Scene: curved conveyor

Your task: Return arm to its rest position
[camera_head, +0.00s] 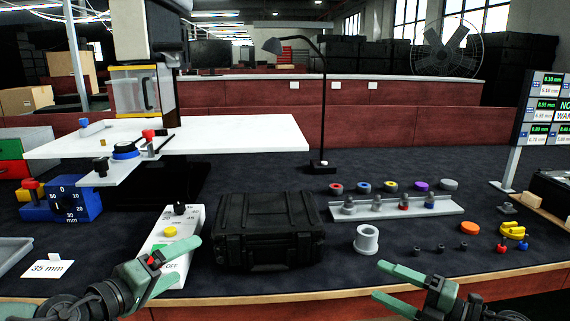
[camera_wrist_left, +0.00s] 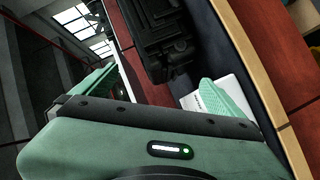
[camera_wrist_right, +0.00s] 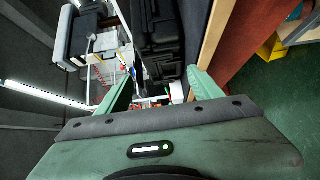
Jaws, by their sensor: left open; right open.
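My left gripper (camera_head: 172,264) is open and empty at the front edge of the table, in front of the white switch box (camera_head: 190,226). One of its fingers overlaps the box in the head view; I cannot tell if they touch. In the left wrist view its two green fingers (camera_wrist_left: 150,95) stand wide apart with nothing between them. My right gripper (camera_head: 385,282) is open and empty at the table's front edge, in front of the white ring (camera_head: 366,240). In the right wrist view its fingers (camera_wrist_right: 160,90) are apart.
A black case (camera_head: 268,232) stands between the grippers, also in the left wrist view (camera_wrist_left: 160,35). A grey tray (camera_head: 400,209) with several pegs lies behind the white ring. A lamp (camera_head: 322,120) stands at the back. A blue dial block (camera_head: 70,203) and a "35 mm" card (camera_head: 48,269) are left.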

